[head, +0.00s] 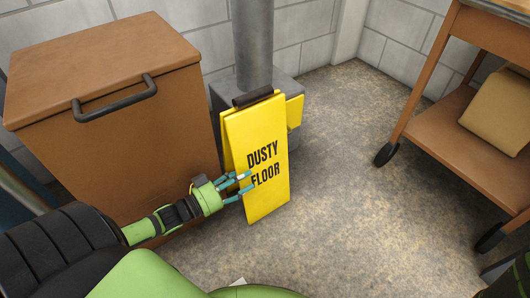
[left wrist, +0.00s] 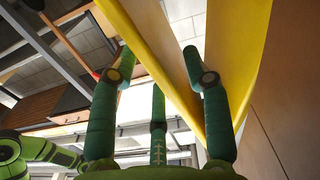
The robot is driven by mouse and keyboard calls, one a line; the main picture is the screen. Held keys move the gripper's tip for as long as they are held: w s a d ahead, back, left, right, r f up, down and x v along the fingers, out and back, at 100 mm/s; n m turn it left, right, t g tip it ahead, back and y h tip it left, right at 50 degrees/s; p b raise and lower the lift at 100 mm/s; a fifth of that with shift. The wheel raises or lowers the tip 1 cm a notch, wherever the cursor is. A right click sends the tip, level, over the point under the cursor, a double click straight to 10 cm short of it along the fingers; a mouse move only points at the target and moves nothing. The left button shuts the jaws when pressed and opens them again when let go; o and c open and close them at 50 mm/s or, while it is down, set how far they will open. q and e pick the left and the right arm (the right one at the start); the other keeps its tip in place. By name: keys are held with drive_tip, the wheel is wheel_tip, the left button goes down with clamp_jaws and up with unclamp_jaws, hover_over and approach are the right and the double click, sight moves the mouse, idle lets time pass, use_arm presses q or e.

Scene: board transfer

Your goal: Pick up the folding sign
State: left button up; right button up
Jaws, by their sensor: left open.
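The yellow folding sign (head: 268,180), lettered "DUSTY FLOOR", stands upright on the floor with a dark handle at its top. My left gripper (head: 240,186) is open at the sign's left edge, low on the front panel. In the left wrist view the sign's yellow panels (left wrist: 238,45) spread above the fingers. My left gripper's fingers (left wrist: 163,68) are apart there, and one panel runs between them. The right finger overlaps the gap between the panels. I cannot tell whether any finger touches the sign. My right gripper is not in view.
A brown bin (head: 130,150) with a dark handle stands close left of the sign. A grey post (head: 253,45) on a grey block (head: 287,88) is right behind it. A wheeled brown cart (head: 450,125) stands at right. The floor (head: 350,170) between is clear.

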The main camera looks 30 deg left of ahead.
sight(260, 169)
use_arm(q)
drive_tip(key=b+x, duration=0.3)
drive_tip(key=x, duration=0.2)
drive_tip(key=shift+w+d+f, duration=0.1)
drive_tip(key=shift+w+f, duration=0.05)
drive_tip(key=shift+f, duration=0.05)
drive_tip(key=shift+w+d+r+b, duration=0.15)
drive_tip(key=shift+w+d+b, duration=0.05)
drive_tip(key=shift+w+b, duration=0.2)
clamp_jaws()
drive_tip(key=shift+w+r, duration=0.1)
drive_tip(key=shift+r, duration=0.1)
